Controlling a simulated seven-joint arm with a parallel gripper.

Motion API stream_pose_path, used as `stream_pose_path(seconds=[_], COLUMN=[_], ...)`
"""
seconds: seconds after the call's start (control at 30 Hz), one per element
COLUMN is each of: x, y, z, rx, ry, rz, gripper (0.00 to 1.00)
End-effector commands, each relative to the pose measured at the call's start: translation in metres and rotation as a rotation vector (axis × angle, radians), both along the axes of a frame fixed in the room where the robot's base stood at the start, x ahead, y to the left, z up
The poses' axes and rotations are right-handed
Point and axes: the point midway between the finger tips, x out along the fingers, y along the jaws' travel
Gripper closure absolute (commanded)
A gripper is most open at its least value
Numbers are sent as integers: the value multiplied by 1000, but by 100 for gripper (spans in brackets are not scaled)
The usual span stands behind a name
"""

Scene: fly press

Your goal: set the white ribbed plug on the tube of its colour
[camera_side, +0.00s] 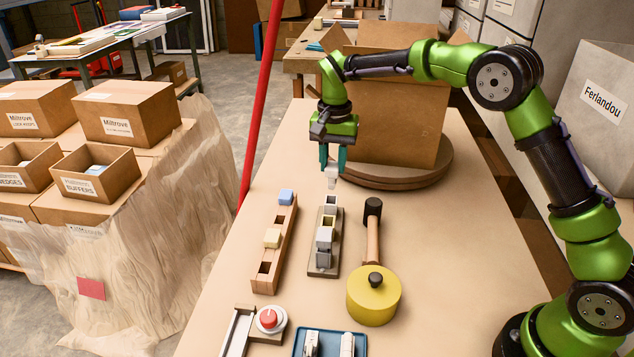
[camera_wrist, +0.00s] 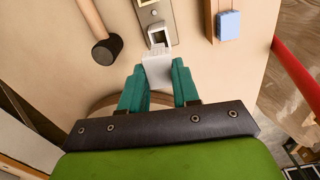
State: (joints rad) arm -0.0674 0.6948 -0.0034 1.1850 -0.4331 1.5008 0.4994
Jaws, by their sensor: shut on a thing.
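My gripper (camera_side: 332,169) is shut on the white ribbed plug (camera_side: 332,181). It holds the plug in the air just beyond the far end of the grey block of tubes (camera_side: 314,270). In the wrist view, the plug (camera_wrist: 157,70) sits between the green fingers, its ribs faintly visible. The white tube (camera_side: 330,201) stands at the block's far end, with an open square mouth. It also shows in the wrist view (camera_wrist: 158,32), just past the plug's tip. Plug and tube overlap in the wrist view; the side view seems to show a small gap.
A wooden rack (camera_side: 283,232) to the left holds a blue plug (camera_side: 286,197) and a cream plug (camera_side: 272,238). A mallet (camera_side: 373,225) and a yellow round pot (camera_side: 374,300) lie to the right. A large carton (camera_side: 405,130) on a round turntable stands close behind my gripper.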

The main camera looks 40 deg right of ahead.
Motion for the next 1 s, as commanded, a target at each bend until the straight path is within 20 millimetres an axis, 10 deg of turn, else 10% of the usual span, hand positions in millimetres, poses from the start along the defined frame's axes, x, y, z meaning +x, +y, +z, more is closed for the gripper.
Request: stream_pose_path(seconds=[1.0], x=[0], y=[2], z=[-28], rx=[-1], ry=[-2], rz=[87], gripper=[96])
